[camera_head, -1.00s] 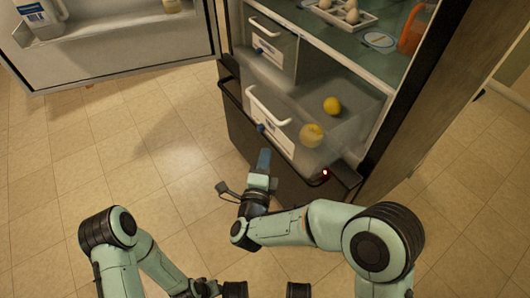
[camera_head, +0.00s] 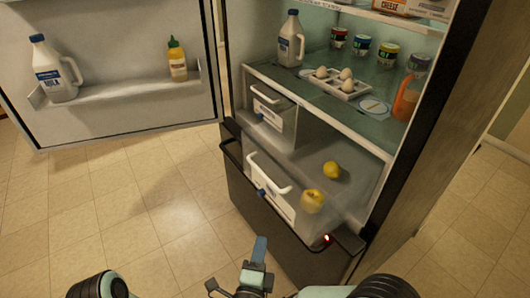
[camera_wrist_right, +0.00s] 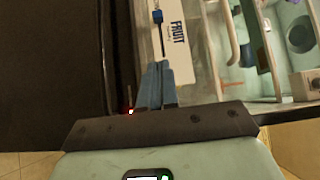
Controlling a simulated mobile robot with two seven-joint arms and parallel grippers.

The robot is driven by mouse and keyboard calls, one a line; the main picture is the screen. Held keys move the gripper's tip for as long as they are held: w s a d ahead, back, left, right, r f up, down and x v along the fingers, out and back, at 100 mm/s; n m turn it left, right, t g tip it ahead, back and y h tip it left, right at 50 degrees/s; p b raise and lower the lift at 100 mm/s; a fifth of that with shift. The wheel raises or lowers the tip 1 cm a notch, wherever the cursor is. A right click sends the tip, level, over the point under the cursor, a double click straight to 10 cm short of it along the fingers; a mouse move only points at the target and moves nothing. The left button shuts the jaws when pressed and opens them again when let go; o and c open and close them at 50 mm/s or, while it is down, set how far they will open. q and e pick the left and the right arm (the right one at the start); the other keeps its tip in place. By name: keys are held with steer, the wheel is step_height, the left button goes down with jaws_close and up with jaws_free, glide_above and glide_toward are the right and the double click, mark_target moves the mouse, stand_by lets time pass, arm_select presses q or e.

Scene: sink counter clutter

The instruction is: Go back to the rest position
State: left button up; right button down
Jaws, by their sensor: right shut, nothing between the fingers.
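My right gripper (camera_head: 260,246) is at the bottom middle of the head view, in front of the open fridge's lower drawer. Its blue fingers are shut with nothing between them; they also show in the right wrist view (camera_wrist_right: 154,84), in front of a drawer label reading FRUIT (camera_wrist_right: 178,30). It appears apart from the drawer front. Of my left arm, only a dark joint shows at the bottom left of the head view; its gripper is out of view.
The fridge door (camera_head: 120,125) stands open at the left, holding a milk jug (camera_head: 55,75) and a yellow bottle (camera_head: 177,62). Eggs (camera_head: 340,80) sit on the shelf. Floor is clear at left.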

steer(key=shift+f, duration=0.1)
